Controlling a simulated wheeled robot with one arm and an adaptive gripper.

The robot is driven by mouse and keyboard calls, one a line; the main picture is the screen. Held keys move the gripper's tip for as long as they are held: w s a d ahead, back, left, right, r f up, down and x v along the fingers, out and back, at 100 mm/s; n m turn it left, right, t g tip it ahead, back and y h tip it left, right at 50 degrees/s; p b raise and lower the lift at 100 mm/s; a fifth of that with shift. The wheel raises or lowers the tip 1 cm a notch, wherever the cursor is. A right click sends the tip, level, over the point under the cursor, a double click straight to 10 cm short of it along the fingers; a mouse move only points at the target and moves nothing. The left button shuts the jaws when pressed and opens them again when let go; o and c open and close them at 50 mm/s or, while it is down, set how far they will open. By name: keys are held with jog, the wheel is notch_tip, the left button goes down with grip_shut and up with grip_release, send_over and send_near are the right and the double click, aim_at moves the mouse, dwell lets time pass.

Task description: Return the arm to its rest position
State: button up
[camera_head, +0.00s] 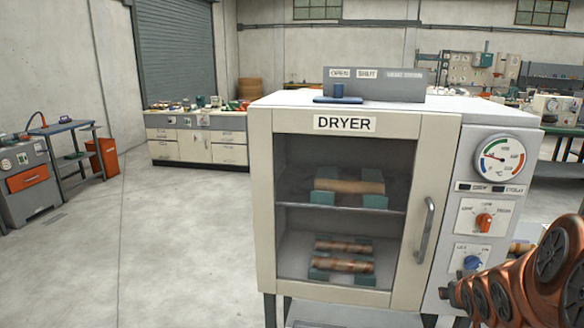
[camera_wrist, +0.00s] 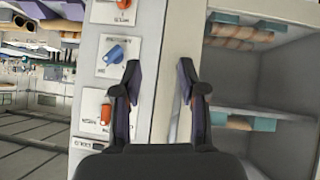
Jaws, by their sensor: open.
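My arm shows at the lower right of the head view as copper-coloured links, but my gripper is outside that view. In the wrist view my gripper (camera_wrist: 160,95) is open and empty, its two dark fingers apart in front of the dryer's front. The dryer (camera_head: 365,205) is a pale cabinet with a shut glass door (camera_head: 345,220) and a grey door handle (camera_head: 424,230). Tubes on teal holders lie on its two shelves. In the wrist view the orange knob (camera_wrist: 106,113) and blue knob (camera_wrist: 115,54) are left of the fingers, and the glass is to the right.
A grey panel with a blue piece (camera_head: 338,91) stands on the dryer top. A cabinet bench (camera_head: 197,140) is at the back left, with an orange bin (camera_head: 103,157) and side table (camera_head: 65,127) nearer left. The floor (camera_head: 150,250) left of the dryer is clear.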

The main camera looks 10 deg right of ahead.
jog(key=s+a+f+n+g+y, duration=0.1)
jog(key=s+a+n+g+y, duration=0.2)
jog(key=s+a+g, duration=0.7)
jog(key=s+a+y, duration=0.1)
jog(key=s+a, duration=1.5)
jog(key=a, duration=0.1)
jog(key=shift+s+f+g, duration=0.15)
jog(key=shift+s+g, duration=0.15)
jog(key=shift+s, duration=0.05)
